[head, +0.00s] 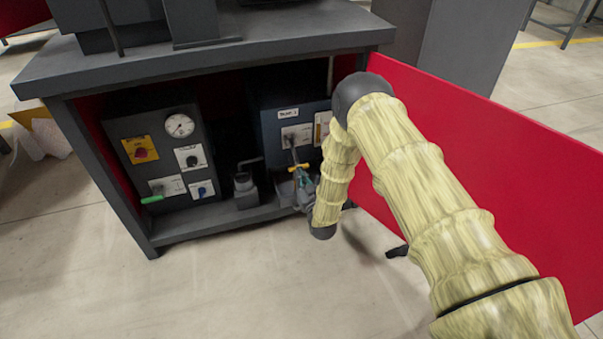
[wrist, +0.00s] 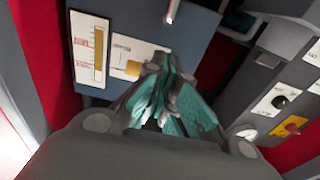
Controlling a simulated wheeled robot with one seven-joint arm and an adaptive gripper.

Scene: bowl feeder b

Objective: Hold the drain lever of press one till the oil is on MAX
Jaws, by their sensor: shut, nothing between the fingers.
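A yellow handle (head: 299,168), likely the drain lever, shows at my gripper (head: 298,181). In the wrist view a yellow piece (wrist: 132,69) lies just beside my gripper's (wrist: 160,80) shut, empty teal fingers. I cannot tell whether they touch it.
A control panel (head: 178,127) with a round dial and switches stands to the left. A dark pump-like part (head: 245,187) sits between the units. The open red door (head: 480,150) is close to the right of my arm. The floor in front is clear.

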